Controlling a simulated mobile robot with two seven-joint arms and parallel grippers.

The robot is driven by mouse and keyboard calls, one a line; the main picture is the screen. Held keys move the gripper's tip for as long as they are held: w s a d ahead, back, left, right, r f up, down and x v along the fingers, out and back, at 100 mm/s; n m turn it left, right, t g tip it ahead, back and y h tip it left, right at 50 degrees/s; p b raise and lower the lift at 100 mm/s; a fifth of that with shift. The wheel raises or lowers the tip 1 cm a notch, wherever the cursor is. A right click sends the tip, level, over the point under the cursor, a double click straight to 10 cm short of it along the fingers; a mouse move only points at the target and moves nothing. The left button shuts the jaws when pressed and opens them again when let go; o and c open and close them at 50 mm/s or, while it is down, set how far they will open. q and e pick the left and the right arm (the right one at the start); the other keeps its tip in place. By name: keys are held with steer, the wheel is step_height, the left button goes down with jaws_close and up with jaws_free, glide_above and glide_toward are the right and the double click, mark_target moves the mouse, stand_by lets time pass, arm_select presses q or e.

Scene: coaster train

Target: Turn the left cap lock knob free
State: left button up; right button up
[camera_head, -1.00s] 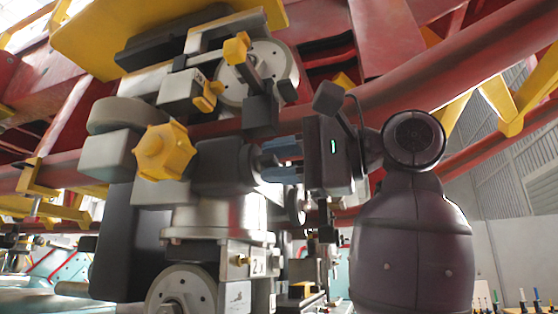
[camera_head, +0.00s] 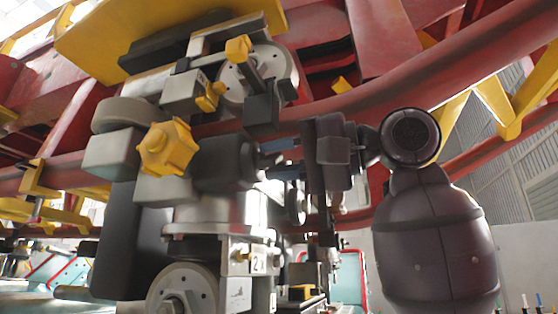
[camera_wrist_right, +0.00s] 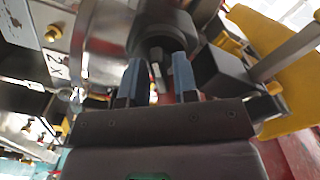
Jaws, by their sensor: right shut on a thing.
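A dark round cap (camera_head: 222,163) sticks out sideways from the grey wheel assembly in the head view. It also shows in the right wrist view (camera_wrist_right: 160,28). A small dark lock knob (camera_wrist_right: 158,76) juts from the middle of the cap, between the blue fingers of my right gripper (camera_head: 272,160). My right gripper is shut on this knob, with its fingertips close to the cap's end face. The fingers hide most of the knob in the head view. My left gripper is not in view.
A yellow star-shaped handwheel (camera_head: 167,148) sits left of the cap. A pale wheel (camera_head: 258,72) and a dark block (camera_head: 262,112) are just above my fingers. A red rail (camera_head: 390,92) runs above and behind my right arm. A lower wheel (camera_head: 183,290) is below.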

steer(key=n+p, duration=0.1)
steer(key=n, duration=0.5)
steer(key=shift+n, duration=0.3)
arm_select(q)
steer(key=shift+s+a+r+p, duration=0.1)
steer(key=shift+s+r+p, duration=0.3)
steer(key=shift+p, duration=0.25)
arm_select(e)
steer(key=shift+f+n, duration=0.1)
steer(key=shift+n, duration=2.1)
steer(key=o, duration=0.6)
steer(key=shift+o, duration=0.2)
steer(key=shift+s+d, duration=0.15)
steer(key=shift+d, duration=0.35)
arm_select(q)
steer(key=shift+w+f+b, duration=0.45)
steer(key=shift+b, duration=0.8)
arm_select(e)
steer(key=v, duration=0.9)
steer(key=shift+s+d, duration=0.15)
steer(key=shift+d, duration=0.2)
